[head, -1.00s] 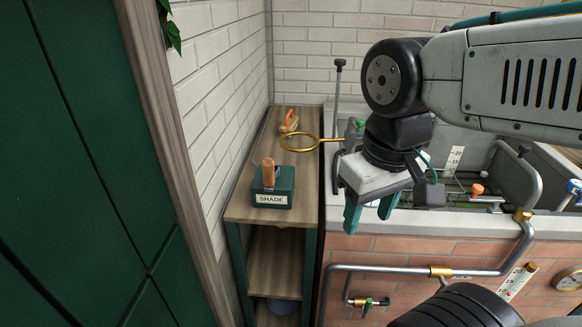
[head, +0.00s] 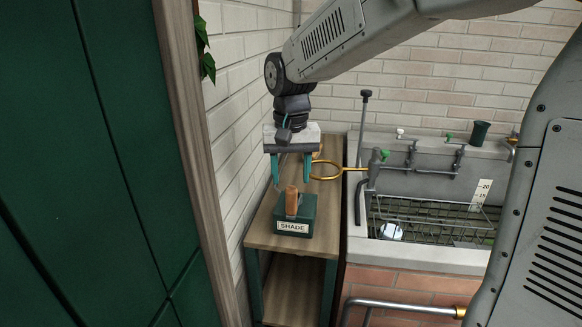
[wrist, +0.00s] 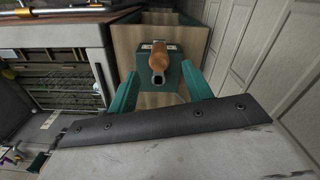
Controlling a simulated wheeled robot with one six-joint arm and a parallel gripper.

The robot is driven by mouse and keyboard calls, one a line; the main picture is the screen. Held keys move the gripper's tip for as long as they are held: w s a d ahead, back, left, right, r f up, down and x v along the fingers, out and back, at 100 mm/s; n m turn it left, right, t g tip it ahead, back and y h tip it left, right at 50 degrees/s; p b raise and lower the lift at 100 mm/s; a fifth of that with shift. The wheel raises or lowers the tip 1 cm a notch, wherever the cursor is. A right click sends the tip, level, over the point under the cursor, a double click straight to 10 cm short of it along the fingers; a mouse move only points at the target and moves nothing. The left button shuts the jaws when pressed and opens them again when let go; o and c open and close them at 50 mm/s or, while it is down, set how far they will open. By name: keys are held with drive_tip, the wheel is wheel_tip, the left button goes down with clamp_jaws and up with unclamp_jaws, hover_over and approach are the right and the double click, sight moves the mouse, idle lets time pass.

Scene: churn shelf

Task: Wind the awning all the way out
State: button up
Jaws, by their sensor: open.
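A dark green box labelled SHADE (head: 293,228) stands on the wooden shelf top. An upright wooden crank handle (head: 291,200) rises from it. In the wrist view the handle (wrist: 158,58) and the box (wrist: 172,70) lie between and beyond the fingers. My gripper (head: 291,184) points down with its two teal fingers apart, above and a little behind the handle in the head view. In the wrist view my gripper (wrist: 163,90) is open and empty. The awning itself is not in view.
A brass ring (head: 326,170) sticks out over the shelf top (head: 262,232) from the sink side. A sink with a wire rack (head: 430,215) stands to the right. A brick wall and a dark green panel (head: 90,170) bound the left.

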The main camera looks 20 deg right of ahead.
sight(291, 188)
wheel_tip(291, 188, down, 7)
drive_tip(key=shift+r, duration=0.2)
